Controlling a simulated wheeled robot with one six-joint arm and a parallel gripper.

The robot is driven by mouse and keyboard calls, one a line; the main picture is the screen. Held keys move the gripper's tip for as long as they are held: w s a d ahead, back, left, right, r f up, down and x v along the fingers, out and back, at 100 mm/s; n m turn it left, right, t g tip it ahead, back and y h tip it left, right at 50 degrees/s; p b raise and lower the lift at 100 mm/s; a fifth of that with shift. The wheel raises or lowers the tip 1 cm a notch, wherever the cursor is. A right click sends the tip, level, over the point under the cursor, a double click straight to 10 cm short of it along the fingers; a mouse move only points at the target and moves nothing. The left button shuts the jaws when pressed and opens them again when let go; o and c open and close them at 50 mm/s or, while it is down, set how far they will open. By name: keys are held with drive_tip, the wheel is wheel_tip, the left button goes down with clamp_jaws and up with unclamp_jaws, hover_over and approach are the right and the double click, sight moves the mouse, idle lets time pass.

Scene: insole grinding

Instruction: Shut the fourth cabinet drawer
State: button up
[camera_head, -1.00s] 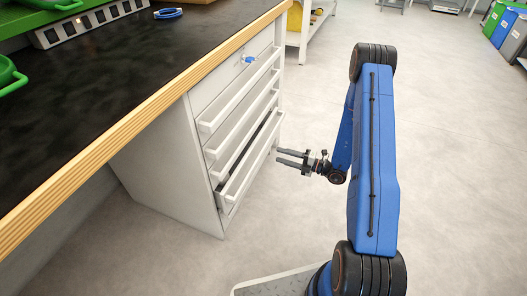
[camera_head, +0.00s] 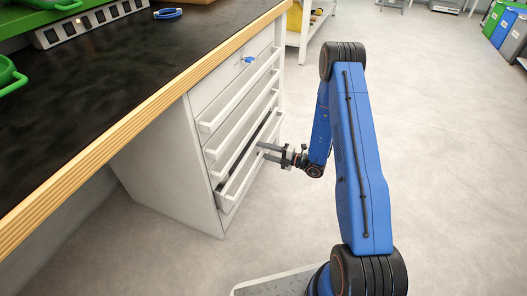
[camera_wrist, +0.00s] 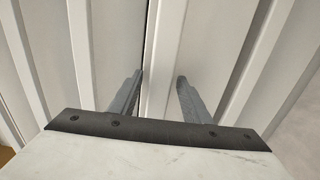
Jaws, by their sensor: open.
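The white drawer cabinet (camera_head: 165,185) stands under the workbench. Its fourth drawer (camera_head: 236,188), the lowest with a visible handle, stands slightly out, with a dark gap along its top. The drawers above it look flush. My gripper (camera_head: 262,152) is open and empty, its fingers level with the fourth drawer's front. In the wrist view my gripper (camera_wrist: 160,82) has one finger on each side of a white handle bar (camera_wrist: 158,60). I cannot tell whether the fingers touch the drawer.
The black worktop (camera_head: 110,90) with its wooden edge overhangs the cabinet on the left. A blue key (camera_head: 248,60) sits in the top drawer's lock. The pale floor (camera_head: 440,150) to the right is clear. A white shelf table (camera_head: 308,30) stands behind.

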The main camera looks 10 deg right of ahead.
sight(256, 148)
clamp_jaws()
drive_tip(key=shift+x, duration=2.2)
unclamp_jaws()
drive_tip(key=shift+w, duration=0.1)
drive_tip(key=v, duration=1.7)
drive_tip(key=shift+d, duration=0.2)
drive_tip(key=shift+r, duration=0.1)
